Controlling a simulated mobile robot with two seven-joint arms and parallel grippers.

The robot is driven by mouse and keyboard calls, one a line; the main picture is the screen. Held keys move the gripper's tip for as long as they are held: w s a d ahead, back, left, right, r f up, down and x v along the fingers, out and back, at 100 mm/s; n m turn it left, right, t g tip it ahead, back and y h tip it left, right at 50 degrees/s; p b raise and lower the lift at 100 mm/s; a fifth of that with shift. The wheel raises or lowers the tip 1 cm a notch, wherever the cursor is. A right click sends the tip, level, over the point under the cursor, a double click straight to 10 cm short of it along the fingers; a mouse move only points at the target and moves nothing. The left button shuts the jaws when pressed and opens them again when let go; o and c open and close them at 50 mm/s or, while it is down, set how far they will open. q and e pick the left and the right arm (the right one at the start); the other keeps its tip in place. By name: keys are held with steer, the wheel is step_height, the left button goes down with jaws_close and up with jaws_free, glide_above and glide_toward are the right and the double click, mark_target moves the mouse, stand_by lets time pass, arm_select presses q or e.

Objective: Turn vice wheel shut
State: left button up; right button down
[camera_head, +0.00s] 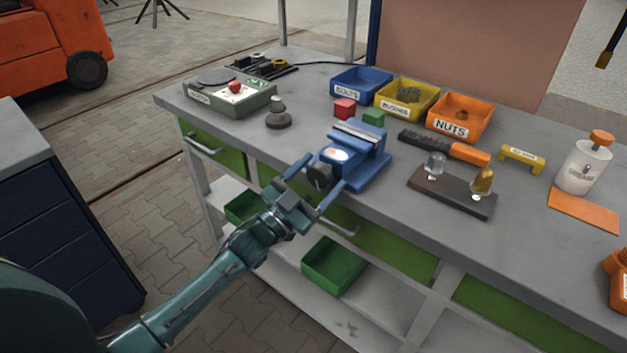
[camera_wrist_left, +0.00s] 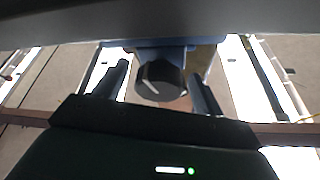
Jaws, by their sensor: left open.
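The blue vice (camera_head: 357,157) stands at the front edge of the grey workbench. Its dark round wheel (camera_head: 318,177) faces the front, toward my arm. In the left wrist view the wheel (camera_wrist_left: 160,81) is a black knob with a pale line on its face. My left gripper (camera_head: 324,189) is open, with one finger on each side of the wheel. In the left wrist view the fingers of the left gripper (camera_wrist_left: 160,88) show gaps to the wheel on both sides. My right gripper is not in view.
Behind the vice are a red block (camera_head: 344,108), a green block (camera_head: 373,118) and bins marked bolts (camera_head: 362,93) and nuts (camera_head: 460,131). A dark tray (camera_head: 450,200) with two small bulb-shaped pieces lies to the right. A drawer handle (camera_head: 340,227) protrudes below the bench edge.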

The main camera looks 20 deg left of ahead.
arm_select(q)
steer(key=b+v, duration=0.1)
steer(key=v, duration=1.2)
steer(key=shift+f, duration=0.1)
